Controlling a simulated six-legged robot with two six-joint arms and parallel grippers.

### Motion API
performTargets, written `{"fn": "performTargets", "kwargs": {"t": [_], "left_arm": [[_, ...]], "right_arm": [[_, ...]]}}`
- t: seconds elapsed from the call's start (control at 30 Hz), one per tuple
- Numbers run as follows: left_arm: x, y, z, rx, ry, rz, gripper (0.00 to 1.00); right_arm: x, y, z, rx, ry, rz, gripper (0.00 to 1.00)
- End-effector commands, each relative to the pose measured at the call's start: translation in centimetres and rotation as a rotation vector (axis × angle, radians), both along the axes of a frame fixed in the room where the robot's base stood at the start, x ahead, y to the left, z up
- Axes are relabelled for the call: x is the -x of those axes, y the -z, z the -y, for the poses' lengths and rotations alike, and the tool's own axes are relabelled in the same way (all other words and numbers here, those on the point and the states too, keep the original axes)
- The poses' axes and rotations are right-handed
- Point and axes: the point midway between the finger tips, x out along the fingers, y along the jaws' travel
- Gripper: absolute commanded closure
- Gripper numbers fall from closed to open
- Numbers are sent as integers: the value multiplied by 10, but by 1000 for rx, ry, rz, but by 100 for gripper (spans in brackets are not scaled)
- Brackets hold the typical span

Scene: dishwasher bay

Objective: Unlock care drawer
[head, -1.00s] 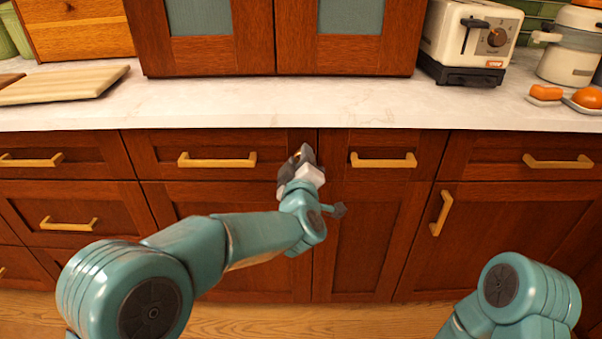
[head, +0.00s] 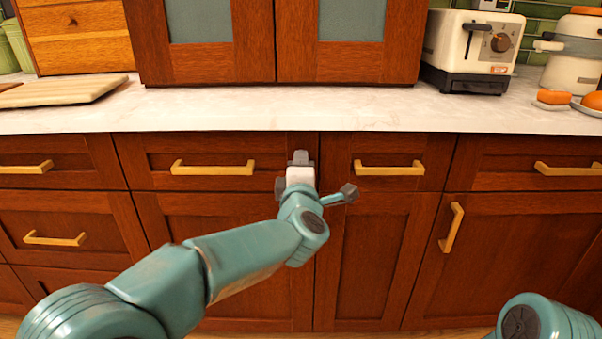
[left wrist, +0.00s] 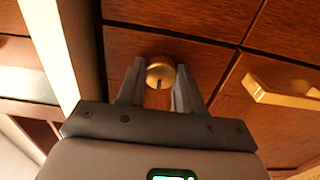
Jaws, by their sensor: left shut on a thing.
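A round brass lock knob (left wrist: 160,73) with a dark slot in its face sits on a reddish-brown wooden front in the left wrist view. My left gripper (head: 300,158) has one finger on each side of the knob and is shut on it; the fingers also show in the left wrist view (left wrist: 159,80). In the head view my gripper hides the knob, at the right end of a drawer front (head: 225,150) with a brass bar handle (head: 212,168). That drawer looks closed. My right gripper is out of view.
A pale countertop (head: 300,110) overhangs the drawers. More brass handles stick out nearby, one on the drawer to the right (head: 389,169) and one upright on a door (head: 452,228). A toaster (head: 470,45) and a cutting board (head: 70,91) stand on the counter.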

Motion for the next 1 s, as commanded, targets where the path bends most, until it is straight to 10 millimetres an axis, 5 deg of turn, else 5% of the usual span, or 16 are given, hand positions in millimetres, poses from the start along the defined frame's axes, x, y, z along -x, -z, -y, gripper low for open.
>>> {"fn": "performTargets", "kwargs": {"t": [0.53, 0.57, 0.63, 1.0], "left_arm": [[0, -1, -2, 26, -4, 1, 100], [0, -1, -2, 25, -4, 1, 58], [0, -1, -2, 25, -4, 1, 40], [5, -1, 0, 22, -1, 0, 40]], "right_arm": [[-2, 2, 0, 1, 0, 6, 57], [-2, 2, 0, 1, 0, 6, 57], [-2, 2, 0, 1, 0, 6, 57], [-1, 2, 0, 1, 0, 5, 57]]}}
